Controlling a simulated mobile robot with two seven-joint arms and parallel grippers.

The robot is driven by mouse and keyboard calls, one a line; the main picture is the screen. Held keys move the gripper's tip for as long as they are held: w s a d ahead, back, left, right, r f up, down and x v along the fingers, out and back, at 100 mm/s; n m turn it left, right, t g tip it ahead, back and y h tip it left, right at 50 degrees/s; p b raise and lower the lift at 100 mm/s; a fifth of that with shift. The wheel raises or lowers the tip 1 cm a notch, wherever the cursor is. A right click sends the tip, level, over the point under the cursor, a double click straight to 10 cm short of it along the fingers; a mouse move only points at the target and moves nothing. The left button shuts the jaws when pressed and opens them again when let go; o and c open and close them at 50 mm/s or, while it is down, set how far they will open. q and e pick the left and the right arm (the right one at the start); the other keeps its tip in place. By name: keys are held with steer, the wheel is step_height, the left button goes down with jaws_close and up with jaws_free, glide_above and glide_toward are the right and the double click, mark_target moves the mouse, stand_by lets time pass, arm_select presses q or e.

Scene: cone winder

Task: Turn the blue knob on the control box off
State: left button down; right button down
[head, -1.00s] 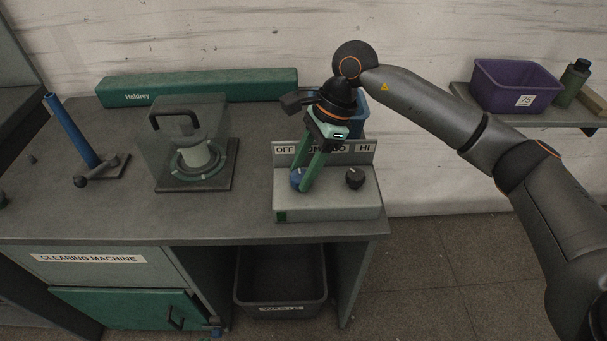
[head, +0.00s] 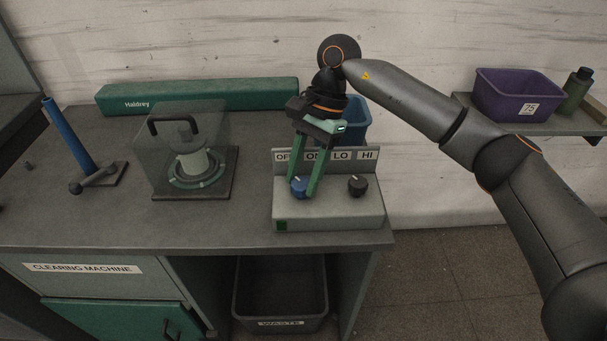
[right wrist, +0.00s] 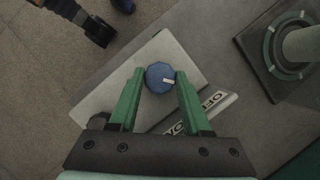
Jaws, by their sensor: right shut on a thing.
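The grey control box (head: 330,216) stands at the right end of the bench, with a label plate (head: 323,163) behind its knobs. My right gripper (head: 304,192) reaches down from above, its green fingers shut on the sides of the blue knob (head: 298,187), the left of two knobs. In the right wrist view, the blue knob (right wrist: 160,78) sits between the fingertips (right wrist: 160,77). Its white pointer mark points roughly toward the OFF label (right wrist: 212,100). The black knob (head: 357,185) stands to the right, untouched. My left gripper does not show.
A clear cover with a dark handle (head: 172,123) stands over a cone stand on the bench. A blue post (head: 69,133) is further left. A blue container (head: 355,122) stands behind the box. A waste bin (head: 281,292) sits below the bench. A purple bin (head: 518,96) is on the shelf.

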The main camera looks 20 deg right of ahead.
steer(key=shift+c, duration=1.8)
jaws_free()
steer(key=p+v, duration=0.1)
steer(key=v, duration=1.1)
steer(key=shift+r, duration=0.25)
steer(key=shift+w, duration=0.1)
